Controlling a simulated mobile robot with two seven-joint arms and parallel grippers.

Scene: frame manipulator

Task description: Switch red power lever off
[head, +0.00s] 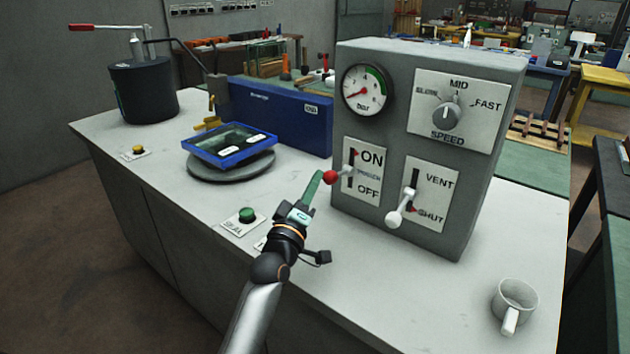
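The red power lever (331,177) sticks out from the ON/OFF plate (369,190) on the front of a grey control box (430,65). Its red ball knob stands out in front of the plate's left edge, at about the height between the ON and OFF labels. My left gripper (318,178) has green fingers that reach up to the left side of the red knob, touching it or very close. The fingers overlap in this view, so their opening is hidden. My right gripper is not in view.
A white-handled VENT/SHUT lever (396,217) sits right of the power lever, below a gauge (367,90) and a speed knob (446,115). A green button (246,213) is left of my arm. A white mug (514,303) stands at the right front.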

